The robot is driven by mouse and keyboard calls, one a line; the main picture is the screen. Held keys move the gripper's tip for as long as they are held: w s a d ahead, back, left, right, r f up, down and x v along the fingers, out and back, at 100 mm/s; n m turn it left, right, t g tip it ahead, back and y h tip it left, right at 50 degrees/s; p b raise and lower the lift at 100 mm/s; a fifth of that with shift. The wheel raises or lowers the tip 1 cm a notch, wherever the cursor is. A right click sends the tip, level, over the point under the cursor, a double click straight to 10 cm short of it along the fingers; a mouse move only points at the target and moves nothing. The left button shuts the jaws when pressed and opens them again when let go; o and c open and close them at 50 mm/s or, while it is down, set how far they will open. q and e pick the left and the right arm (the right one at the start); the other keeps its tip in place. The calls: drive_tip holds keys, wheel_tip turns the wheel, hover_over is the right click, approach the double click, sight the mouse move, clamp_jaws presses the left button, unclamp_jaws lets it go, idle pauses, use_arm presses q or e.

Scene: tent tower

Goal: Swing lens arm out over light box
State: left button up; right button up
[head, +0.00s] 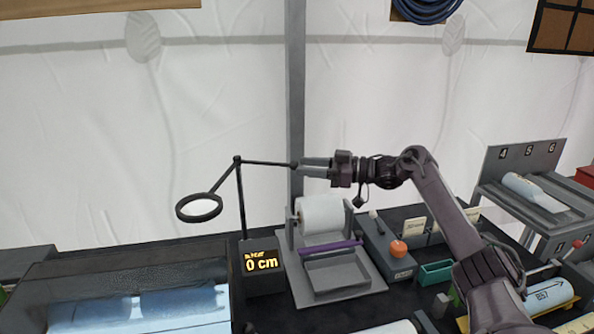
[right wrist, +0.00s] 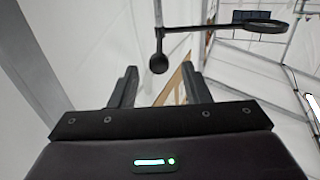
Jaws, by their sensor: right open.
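The lens arm (head: 268,163) is a thin dark bar on top of an upright post (head: 241,205). Its round lens (head: 199,208) hangs at the left end, above the right part of the light box (head: 140,312), which has a glowing bluish top. A readout (head: 262,263) at the post's foot shows "0 cm". My right gripper (head: 303,165) is open at the bar's right end. In the right wrist view, the dark end knob (right wrist: 158,63) appears between the open fingertips (right wrist: 158,71); whether they touch it is unclear. The lens also shows there (right wrist: 267,26). My left gripper is out of view.
A paper roll (head: 322,214) on a grey stand with a tray (head: 337,272) is below my right gripper. A grey box with an orange-red ball (head: 398,249) and a green bin (head: 436,272) are farther right. A numbered rack (head: 530,190) stands at the right.

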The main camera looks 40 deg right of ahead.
drive_tip(key=shift+b+v, duration=0.5)
drive_tip(key=shift+v, duration=1.45)
drive_tip(key=shift+f, duration=0.1)
